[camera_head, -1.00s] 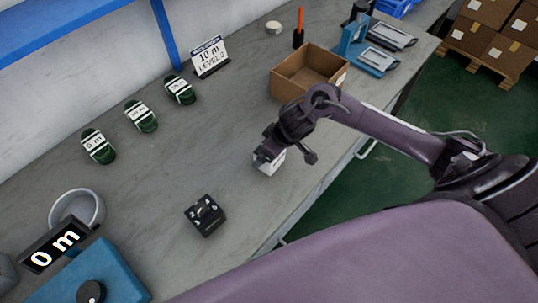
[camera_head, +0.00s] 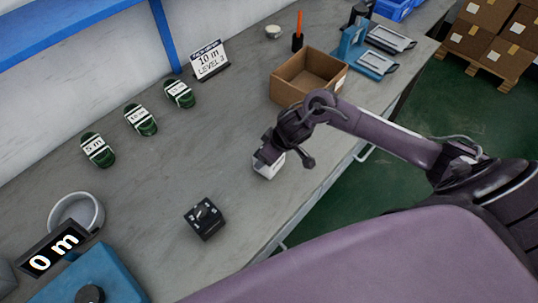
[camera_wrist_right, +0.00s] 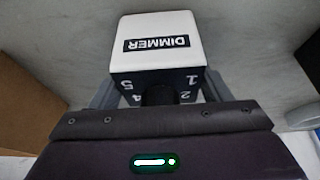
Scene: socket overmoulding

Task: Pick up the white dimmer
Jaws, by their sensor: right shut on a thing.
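The white dimmer (camera_head: 268,166) is on or just above the grey bench, under my right gripper (camera_head: 268,158). In the right wrist view the dimmer (camera_wrist_right: 160,45) shows a white top with a black DIMMER label and a dark grey face with numbers. The right gripper (camera_wrist_right: 158,95) is shut on it, with a finger on each side. I cannot tell whether the dimmer touches the bench. My left gripper is not in view.
A black box-shaped unit (camera_head: 204,217) stands on the bench to the left. An open cardboard box (camera_head: 300,85) is behind the gripper. A grey bowl (camera_head: 76,210) and a blue 0 m device (camera_head: 95,275) are front left.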

